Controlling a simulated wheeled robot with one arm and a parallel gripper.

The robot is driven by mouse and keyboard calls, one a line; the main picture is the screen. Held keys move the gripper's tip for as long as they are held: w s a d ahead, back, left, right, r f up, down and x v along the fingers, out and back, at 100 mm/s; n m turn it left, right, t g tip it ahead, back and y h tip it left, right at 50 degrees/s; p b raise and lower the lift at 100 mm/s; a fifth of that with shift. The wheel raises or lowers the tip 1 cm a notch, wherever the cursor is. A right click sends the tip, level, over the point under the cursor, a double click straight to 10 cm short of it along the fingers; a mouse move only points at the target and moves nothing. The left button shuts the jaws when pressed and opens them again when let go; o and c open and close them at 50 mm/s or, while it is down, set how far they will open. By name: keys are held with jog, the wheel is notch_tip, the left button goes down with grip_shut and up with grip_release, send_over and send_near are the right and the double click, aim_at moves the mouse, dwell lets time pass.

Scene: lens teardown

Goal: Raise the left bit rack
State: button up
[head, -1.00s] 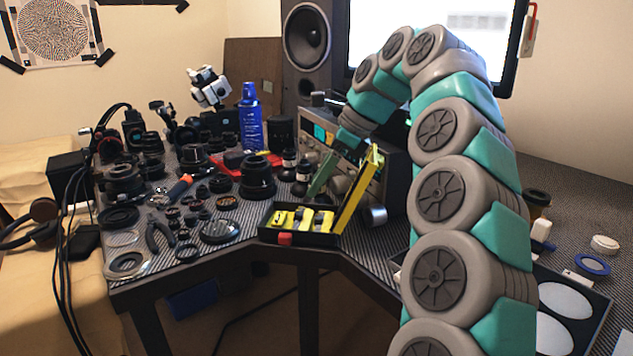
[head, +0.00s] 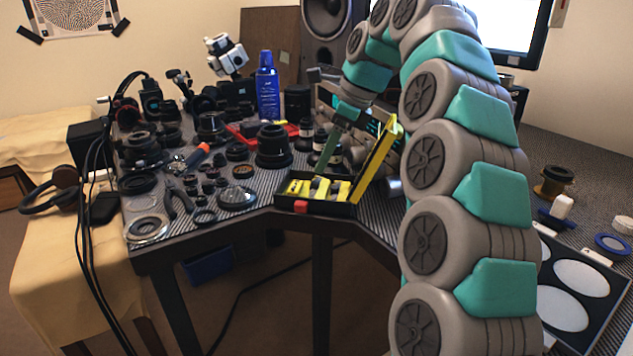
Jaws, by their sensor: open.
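A small black bit case (head: 318,208) with a red latch stands open near the front edge of the table. Its yellow-edged lid (head: 378,160) leans up on the right side. Yellow bit racks lie inside it; the left bit rack (head: 297,187) is at the case's left end and looks flat. My gripper (head: 325,168) points down from above, its green finger just over the middle of the case, to the right of the left rack. It is open. I cannot tell whether it touches anything. The far finger is hard to make out.
Lens parts, rings and pliers (head: 178,198) crowd the table to the left. A black lens barrel (head: 272,147) stands behind the case, and a blue bottle (head: 267,88) farther back. My arm hides much of the right side.

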aim_at(314, 181)
jog(key=shift+x, duration=2.65)
jog(key=shift+c, duration=0.4)
grip_shut()
